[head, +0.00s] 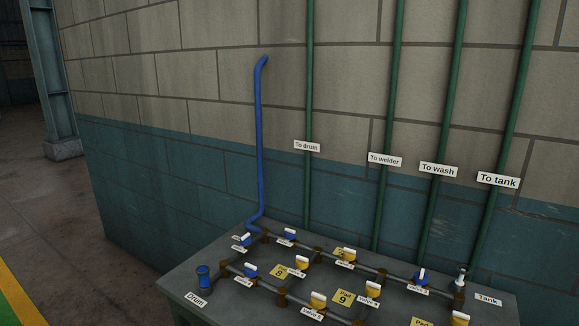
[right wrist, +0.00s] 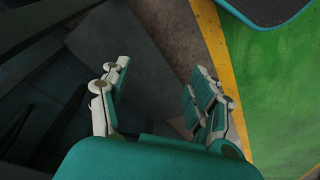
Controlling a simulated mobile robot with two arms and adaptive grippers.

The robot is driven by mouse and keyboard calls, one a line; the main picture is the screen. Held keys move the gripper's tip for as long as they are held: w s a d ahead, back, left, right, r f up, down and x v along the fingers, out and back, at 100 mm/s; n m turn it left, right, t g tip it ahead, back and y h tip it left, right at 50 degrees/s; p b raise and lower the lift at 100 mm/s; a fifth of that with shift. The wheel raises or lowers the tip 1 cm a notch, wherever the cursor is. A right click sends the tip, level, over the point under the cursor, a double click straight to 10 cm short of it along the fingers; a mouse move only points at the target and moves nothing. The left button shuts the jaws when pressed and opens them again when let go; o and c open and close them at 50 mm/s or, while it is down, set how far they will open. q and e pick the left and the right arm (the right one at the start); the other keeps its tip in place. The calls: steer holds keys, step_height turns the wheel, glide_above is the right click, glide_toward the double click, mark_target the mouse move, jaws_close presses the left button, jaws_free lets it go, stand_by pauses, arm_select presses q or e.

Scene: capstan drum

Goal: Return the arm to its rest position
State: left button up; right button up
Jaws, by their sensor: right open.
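My right gripper (right wrist: 160,95) shows in the right wrist view, with its two green and white fingers well apart and nothing between them. It points down over the floor, and no valve or pipe is near it in that view. My left gripper is in neither view. No arm of mine shows in the head view.
In the head view a grey bench (head: 190,283) carries pipes with blue and yellow valves (head: 301,264). A blue pipe (head: 259,150) and several green pipes (head: 308,90) rise along the block wall (head: 200,60). Open floor (head: 40,200) lies at the left.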

steer(key=s+f+g+b, duration=0.1)
steer(key=s+f+b, duration=0.15)
steer(key=f, duration=0.85)
steer(key=s+f+b, duration=0.1)
steer(key=s+f, duration=0.3)
steer(key=f, duration=0.6)
steer(key=s+d+f+b, duration=0.1)
steer(key=s+d+f, duration=0.2)
steer(key=s+f, duration=0.8)
steer(key=shift+s+d+f+g+b, duration=0.15)
steer(key=shift+s+f+g+b, duration=0.25)
steer(key=shift+s, duration=0.6)
